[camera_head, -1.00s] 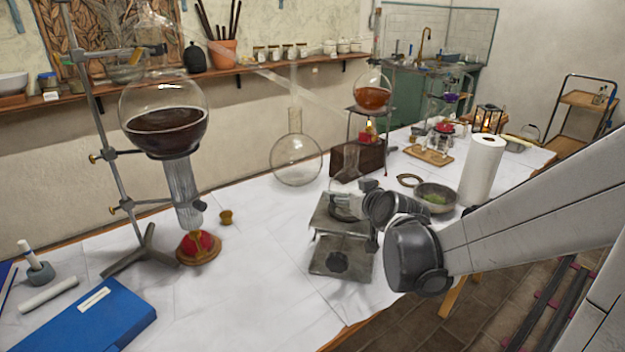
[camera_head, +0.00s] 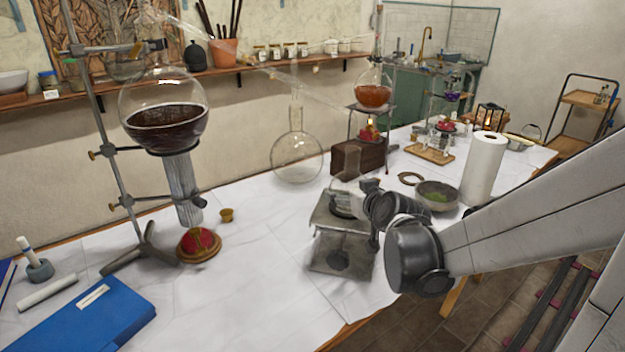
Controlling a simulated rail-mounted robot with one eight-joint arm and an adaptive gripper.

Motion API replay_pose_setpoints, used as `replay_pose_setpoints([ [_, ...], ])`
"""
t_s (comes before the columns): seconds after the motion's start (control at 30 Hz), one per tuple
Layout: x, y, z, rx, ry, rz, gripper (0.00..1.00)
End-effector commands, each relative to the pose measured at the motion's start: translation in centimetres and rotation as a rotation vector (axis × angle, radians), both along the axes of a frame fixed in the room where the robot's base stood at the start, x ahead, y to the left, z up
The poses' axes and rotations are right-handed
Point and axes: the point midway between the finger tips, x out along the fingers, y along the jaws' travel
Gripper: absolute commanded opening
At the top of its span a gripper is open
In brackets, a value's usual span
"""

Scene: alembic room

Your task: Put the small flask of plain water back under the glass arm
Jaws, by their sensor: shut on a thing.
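My gripper (camera_head: 348,204) is at the middle right of the table, over a small grey metal stand (camera_head: 326,222). It is shut on a small clear flask (camera_head: 343,186), whose faint round outline shows at the jaws. My wrist and jaws hide part of the flask, and its water and its contact with the stand cannot be made out. The glass arm (camera_head: 290,82) is a long clear tube sloping down to the right from the top of the big flask of dark liquid (camera_head: 165,128). My gripper is below and right of its lower end.
A large clear round flask (camera_head: 297,160) stands behind and left of my gripper. A wooden block (camera_head: 358,160) and an orange flask on a stand (camera_head: 373,95) are behind it. A bowl (camera_head: 437,195) and a paper roll (camera_head: 483,170) are to the right. The front middle tabletop is clear.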

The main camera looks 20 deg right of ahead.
Motion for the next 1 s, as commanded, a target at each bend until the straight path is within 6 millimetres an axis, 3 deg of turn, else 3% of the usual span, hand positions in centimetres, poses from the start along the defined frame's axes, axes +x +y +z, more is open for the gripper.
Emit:
replay_pose_setpoints([
  [0.9, 0.01, 0.00, -0.66, 0.000, 0.000, 0.000, 0.43],
  [0.93, 0.01, 0.00, -0.66, 0.000, 0.000, 0.000, 0.84],
  [1.0, 0.01, 0.00, -0.66, 0.000, 0.000, 0.000, 0.93],
])
